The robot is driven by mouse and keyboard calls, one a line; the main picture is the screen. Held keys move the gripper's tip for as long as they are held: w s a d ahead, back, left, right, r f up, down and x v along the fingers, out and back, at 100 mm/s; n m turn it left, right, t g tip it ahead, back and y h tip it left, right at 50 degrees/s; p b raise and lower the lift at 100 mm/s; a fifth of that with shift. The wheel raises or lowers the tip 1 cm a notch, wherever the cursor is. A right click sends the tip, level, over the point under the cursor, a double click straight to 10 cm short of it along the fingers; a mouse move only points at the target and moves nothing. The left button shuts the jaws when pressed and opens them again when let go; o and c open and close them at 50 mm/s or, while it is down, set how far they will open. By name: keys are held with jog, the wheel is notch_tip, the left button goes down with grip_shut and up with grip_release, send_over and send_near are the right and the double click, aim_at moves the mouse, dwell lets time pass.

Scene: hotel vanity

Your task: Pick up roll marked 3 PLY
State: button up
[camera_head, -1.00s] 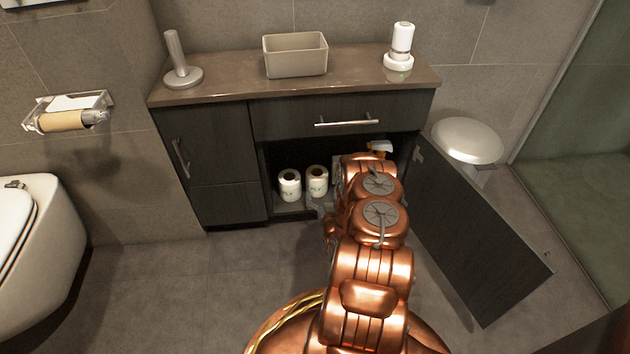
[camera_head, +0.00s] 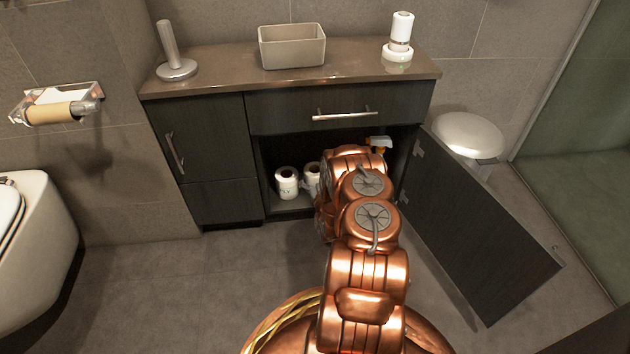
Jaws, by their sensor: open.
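Two white toilet rolls stand upright side by side on the floor of the open cabinet (camera_head: 262,172). The left roll (camera_head: 287,184) shows whole, with small dark print on its front that is too small to read. The right roll (camera_head: 310,180) is partly covered by my copper arm. I cannot tell which one is marked 3 PLY. My arm reaches down toward the cabinet opening, just right of the rolls. My gripper is hidden behind the arm's own links.
The cabinet door (camera_head: 480,230) stands swung open to the right. A spray bottle (camera_head: 379,144) with an orange part is inside at right. The countertop (camera_head: 225,72) and drawer front (camera_head: 290,116) are above the opening. A toilet (camera_head: 30,250) is at left. Floor in front is clear.

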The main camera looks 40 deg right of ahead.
jog(key=shift+c, duration=0.4)
jog(key=c, duration=0.9)
jog(key=shift+s+a+r, duration=0.1)
jog(key=shift+r, duration=0.05)
jog(key=shift+r+p, duration=0.2)
jog(key=shift+p, duration=0.15)
jog(key=r+p, duration=0.2)
jog(key=r, duration=0.1)
jog(key=r+p, duration=0.1)
jog(key=r, duration=0.2)
jog(key=shift+s+a+r+p, duration=0.2)
jog(key=shift+p, duration=0.15)
jog(key=shift+s+a+r, duration=0.1)
jog(key=shift+s+r, duration=0.05)
jog(key=shift+s, duration=0.1)
jog(key=p+v, duration=0.1)
jog(key=v, duration=0.4)
jog(key=shift+a+p, duration=0.2)
jog(key=shift+p, duration=0.2)
jog(key=shift+w+p, duration=0.1)
jog(key=shift+p, duration=0.5)
jog(key=p, duration=0.3)
jog(key=shift+a+r, duration=0.1)
jog(key=shift+a, duration=0.2)
